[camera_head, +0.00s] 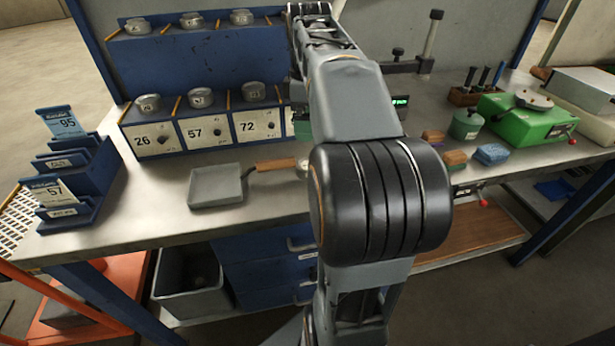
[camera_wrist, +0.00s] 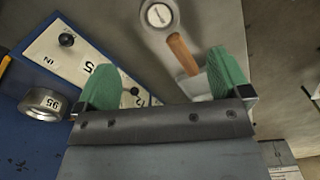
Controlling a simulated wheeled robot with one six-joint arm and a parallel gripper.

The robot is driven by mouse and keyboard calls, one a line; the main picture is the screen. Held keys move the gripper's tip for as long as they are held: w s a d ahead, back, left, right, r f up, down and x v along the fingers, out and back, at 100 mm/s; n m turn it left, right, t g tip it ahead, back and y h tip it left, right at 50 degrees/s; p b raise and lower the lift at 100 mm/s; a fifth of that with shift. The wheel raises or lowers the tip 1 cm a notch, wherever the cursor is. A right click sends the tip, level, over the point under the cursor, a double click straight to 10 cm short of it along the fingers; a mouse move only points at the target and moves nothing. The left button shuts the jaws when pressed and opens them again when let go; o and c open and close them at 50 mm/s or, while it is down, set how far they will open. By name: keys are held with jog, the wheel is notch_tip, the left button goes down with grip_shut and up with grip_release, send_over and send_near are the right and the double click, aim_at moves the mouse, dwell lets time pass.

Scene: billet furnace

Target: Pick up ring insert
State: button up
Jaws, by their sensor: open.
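Several grey metal ring inserts sit on a blue two-level rack (camera_head: 210,50) in the head view. Three stand on the lower level: left (camera_head: 148,103), middle (camera_head: 200,97) and right (camera_head: 254,92). Others stand on the upper level, such as one ring (camera_head: 192,20). In the wrist view a ring insert (camera_wrist: 43,104) marked 95 sits on blue at the left, outside my fingers. Another round metal piece (camera_wrist: 160,15) shows at the top, near a wooden handle (camera_wrist: 183,53). My gripper (camera_wrist: 165,82) is open with green pads, nothing visibly held. My arm mostly hides it in the head view.
Panels marked 26, 57 and 72 (camera_head: 247,127) front the rack. A grey square pan (camera_head: 216,186) lies on the bench. A blue card holder (camera_head: 75,180) stands left; a green device (camera_head: 525,118) and blocks are right.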

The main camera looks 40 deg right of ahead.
notch_tip(320, 180, down, 13)
jog(key=b, duration=0.4)
dwell(0.4)
jog(key=shift+c, duration=0.4)
jog(key=shift+w, duration=0.1)
jog(key=c, duration=1.3)
